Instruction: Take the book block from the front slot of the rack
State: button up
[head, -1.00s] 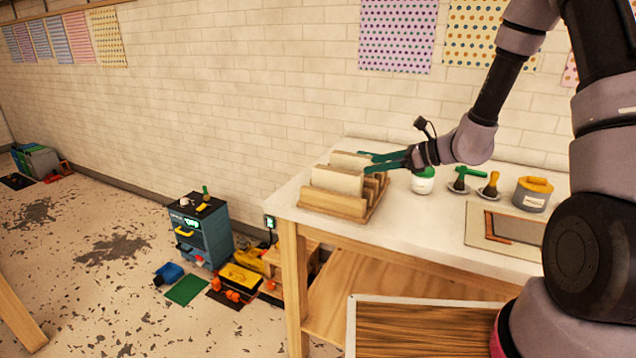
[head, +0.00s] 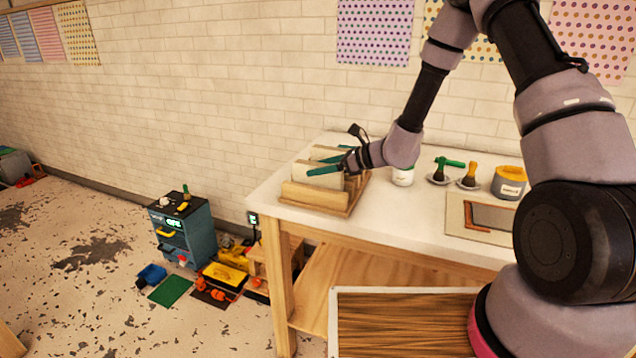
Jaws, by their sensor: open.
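The wooden rack (head: 312,197) stands on the left end of the white-topped table, with a low front rail and upright slots. A cream book block (head: 303,178) stands upright in the front slot, its lower part hidden by the rail. Another cream block (head: 322,153) shows behind it, partly covered. My gripper (head: 318,161) is open, with green fingers reaching in from the right over the rack. The near finger crosses in front of the front block's upper part; the far finger lies farther back. I cannot tell whether either finger touches a block.
A white jar (head: 403,177) stands just right of the rack, close to my wrist. Brushes on small dishes (head: 468,183), a grey-and-yellow tub (head: 509,183) and a framed board (head: 482,217) lie farther right. Bare tabletop (head: 395,213) lies in front of the jar.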

grip_shut()
jog(key=shift+r, duration=0.1)
